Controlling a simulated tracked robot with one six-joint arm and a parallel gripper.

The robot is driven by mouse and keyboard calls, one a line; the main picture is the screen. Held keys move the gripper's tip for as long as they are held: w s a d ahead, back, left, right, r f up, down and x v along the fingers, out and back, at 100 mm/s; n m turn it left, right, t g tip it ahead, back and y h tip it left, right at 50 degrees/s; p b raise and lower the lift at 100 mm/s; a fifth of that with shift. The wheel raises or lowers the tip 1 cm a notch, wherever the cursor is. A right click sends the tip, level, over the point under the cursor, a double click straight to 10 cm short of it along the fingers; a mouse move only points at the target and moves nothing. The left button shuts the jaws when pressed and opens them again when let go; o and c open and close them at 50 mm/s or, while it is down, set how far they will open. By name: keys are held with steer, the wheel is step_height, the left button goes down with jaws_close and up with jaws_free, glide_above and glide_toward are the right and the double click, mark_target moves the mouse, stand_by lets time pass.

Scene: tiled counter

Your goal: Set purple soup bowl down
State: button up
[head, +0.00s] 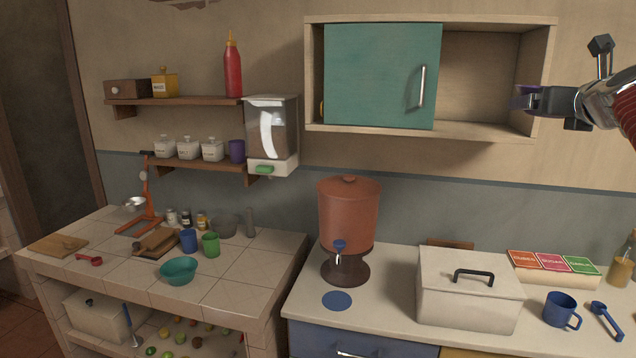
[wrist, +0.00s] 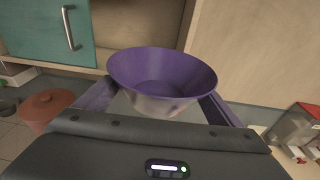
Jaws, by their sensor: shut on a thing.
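The purple soup bowl (wrist: 162,78) is upright between the two fingers of my gripper (wrist: 165,108) in the wrist view, and the gripper is shut on it. In the head view, my gripper (head: 528,98) is at the upper right, by the right side of the wall cabinet (head: 545,80). Only a small purple part of the bowl (head: 524,90) shows there; the rest is hidden by the gripper. The bowl is in the air, well above the counter. I cannot tell whether it is inside the cabinet opening or in front of it.
The cabinet's green door (head: 380,75) covers its left part; its right part is open and looks empty. Below stand a clay dispenser (head: 348,215), a white lidded box (head: 470,290) and a blue mug (head: 562,310). A teal bowl (head: 179,271) sits on the tiled counter (head: 235,275).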

steer(key=s+a+f+n+g+y, duration=0.2)
steer(key=a+f, duration=0.8)
steer(key=f, duration=1.1)
steer(key=s+a+f+n+g+y, duration=0.2)
steer(key=a+f+n+y, duration=0.5)
steer(key=f, duration=1.4)
steer(key=s+a+f+n+g+y, duration=0.2)
steer(key=s+a+f+n+y, duration=0.2)
steer(key=a+f, duration=0.9)
steer(key=shift+s+a+f+n+g+y, duration=0.1)
steer(key=shift+f+y, duration=0.55)
steer(key=shift+f, duration=0.85)
steer(key=shift+s+a+f+n+g+y, duration=0.15)
steer(key=shift+f+y, duration=0.45)
steer(key=shift+f, duration=0.9)
steer(key=shift+s+d+f+n+g+y, duration=0.1)
steer(key=shift+f+y, duration=0.55)
steer(key=shift+f, duration=0.85)
steer(key=shift+a, duration=0.1)
steer(key=m+t+h, duration=0.5)
steer(key=shift+d+m+h, duration=0.2)
steer(key=shift+m+h, duration=0.05)
steer(key=shift+h, duration=0.05)
